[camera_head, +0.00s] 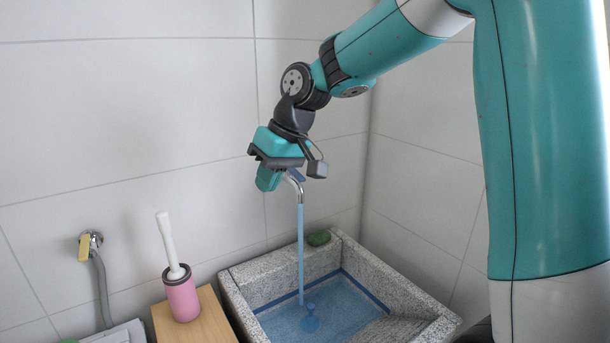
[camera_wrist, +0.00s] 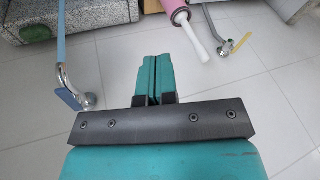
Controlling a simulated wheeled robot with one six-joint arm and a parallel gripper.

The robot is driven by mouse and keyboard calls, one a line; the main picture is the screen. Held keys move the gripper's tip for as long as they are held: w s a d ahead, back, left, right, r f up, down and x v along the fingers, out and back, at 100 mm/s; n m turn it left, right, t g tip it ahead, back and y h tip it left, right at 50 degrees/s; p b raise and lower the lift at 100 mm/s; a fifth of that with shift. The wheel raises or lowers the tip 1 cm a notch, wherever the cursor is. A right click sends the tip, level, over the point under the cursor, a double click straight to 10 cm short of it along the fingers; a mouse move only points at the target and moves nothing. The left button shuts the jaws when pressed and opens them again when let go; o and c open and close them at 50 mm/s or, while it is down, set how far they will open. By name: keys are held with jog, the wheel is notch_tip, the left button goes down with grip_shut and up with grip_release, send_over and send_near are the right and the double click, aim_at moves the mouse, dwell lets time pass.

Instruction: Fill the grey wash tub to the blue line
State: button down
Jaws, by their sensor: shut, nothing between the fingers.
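The grey speckled wash tub (camera_head: 240,303) stands in the corner, with a blue line (camera_head: 365,288) around its inner wall. A blue stream of water (camera_head: 300,250) runs from the tap (camera_head: 296,186) into the tub. Blue-tinted water (camera_head: 345,315) lies in the tub, close to or below the line; the exact gap is unclear. A small blue plug-like thing (camera_head: 310,323) shows in the water. My gripper (camera_head: 268,182) is shut and empty, just left of the tap. In the wrist view my gripper (camera_wrist: 153,60) is apart from the tap's blue lever (camera_wrist: 70,98).
A pink holder (camera_head: 182,298) with a white-handled brush stands on a wooden top (camera_head: 212,315) left of the tub. A wall valve (camera_head: 90,243) with a yellow lever and grey hose is farther left.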

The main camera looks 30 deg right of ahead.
jog(key=m+t+p, duration=0.1)
jog(key=m, duration=0.1)
send_near(295, 172)
jog(key=s+a, duration=0.6)
jog(key=a, duration=0.1)
jog(key=w+d+m+t+p, duration=0.1)
jog(key=d+t, duration=0.1)
jog(key=d, duration=1.2)
jog(key=shift+y, duration=0.4)
jog(key=shift+w+a+f+p, duration=0.8)
jog(key=shift+w+a+f, duration=0.1)
jog(key=shift+a+f, duration=0.4)
jog(key=shift+w+a+f+p, duration=0.85)
jog(key=shift+a+f, duration=0.3)
jog(key=shift+f, duration=0.25)
jog(key=shift+w+a+f+p, duration=0.75)
jog(key=shift+w+a+f, duration=0.2)
jog(key=shift+a+f, duration=0.4)
jog(key=shift+d+f+m, duration=0.1)
jog(key=shift+m, duration=0.2)
